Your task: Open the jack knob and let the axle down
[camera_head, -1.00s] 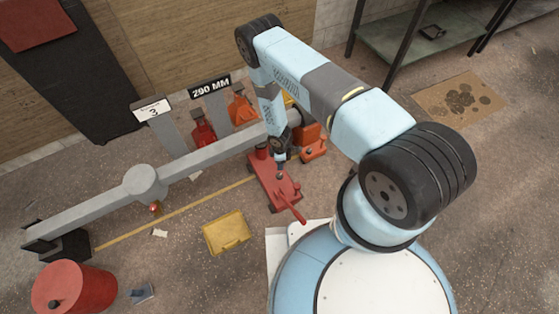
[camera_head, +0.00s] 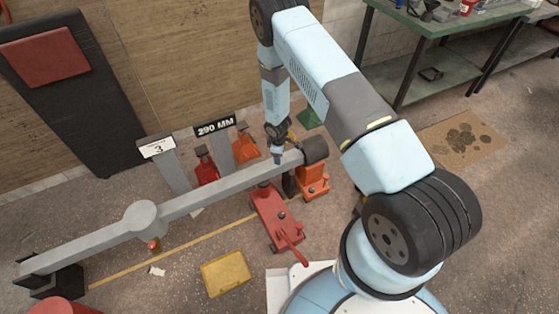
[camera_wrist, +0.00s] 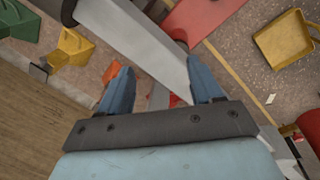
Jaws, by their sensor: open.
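The grey axle (camera_head: 190,206) runs from the dark block at lower left up to its dark hub at the right. The red jack (camera_head: 268,205) stands on the floor under its right part, its handle towards me. A small dark round spot on the jack may be the knob (camera_head: 282,213); I cannot tell its setting. My gripper (camera_head: 277,158) is open and empty, beside or above the axle near its right end, apart from the jack. In the wrist view the open fingers (camera_wrist: 162,88) have the axle (camera_wrist: 145,35) beyond them. Contact between axle and jack is unclear.
An orange stand (camera_head: 313,182) is beside the axle's right end. A red stand (camera_head: 207,170) and an orange one (camera_head: 246,145) stand behind the axle, near the "290 MM" sign (camera_head: 215,127). A yellow tray (camera_head: 226,273) lies on open floor in front.

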